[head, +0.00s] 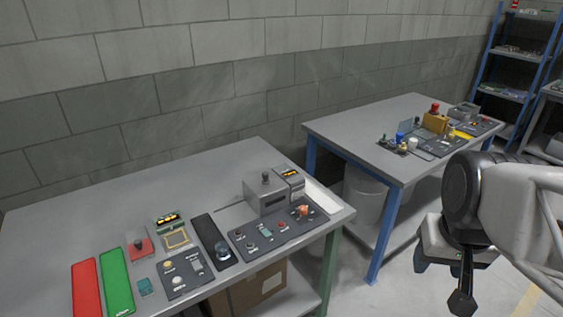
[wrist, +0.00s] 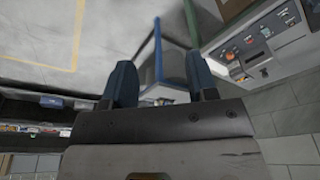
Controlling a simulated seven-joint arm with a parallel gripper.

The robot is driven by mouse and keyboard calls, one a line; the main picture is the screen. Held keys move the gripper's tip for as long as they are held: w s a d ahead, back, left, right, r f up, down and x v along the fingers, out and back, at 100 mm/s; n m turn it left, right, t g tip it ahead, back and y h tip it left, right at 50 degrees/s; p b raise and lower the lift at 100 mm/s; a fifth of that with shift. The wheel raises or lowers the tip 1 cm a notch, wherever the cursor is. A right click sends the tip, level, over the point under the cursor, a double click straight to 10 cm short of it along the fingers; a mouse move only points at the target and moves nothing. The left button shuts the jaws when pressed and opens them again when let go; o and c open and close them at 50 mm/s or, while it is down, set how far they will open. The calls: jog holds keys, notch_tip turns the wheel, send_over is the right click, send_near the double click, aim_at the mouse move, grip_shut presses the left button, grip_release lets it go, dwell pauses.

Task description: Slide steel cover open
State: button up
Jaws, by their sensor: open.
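The steel cover (head: 266,196) is a grey metal box with a dark knob on top. It stands at the right back of the near table's dark control panel (head: 282,231), beside a smaller grey unit with an orange display (head: 291,174). The wrist view shows the cover (wrist: 260,64) at the right, tilted in the picture. My gripper (head: 440,279) is right of the near table, over the floor and well apart from the cover. In the wrist view its two dark blue fingers (wrist: 162,78) are spread with nothing between them.
The near table (head: 100,220) also bears a red plate (head: 86,288), a green plate (head: 117,281) and several small panels. A second table (head: 345,133) with blue legs holds other devices behind. Floor lies open between my gripper and the near table.

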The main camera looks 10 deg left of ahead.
jog(key=w+a+r, duration=0.2)
jog(key=w+a, duration=0.1)
jog(key=w, duration=0.4)
jog(key=w+a+r, duration=0.1)
jog(key=w+a, duration=0.2)
jog(key=w, duration=0.5)
jog(key=g, duration=0.3)
send_over(265, 173)
jog(key=f, duration=1.5)
jog(key=shift+d+f, duration=0.15)
jog(key=shift+d, duration=0.25)
jog(key=shift+w+a+f, duration=0.15)
jog(key=shift+a+f, duration=0.1)
jog(key=shift+a, duration=0.15)
jog(key=shift+f, duration=3.9)
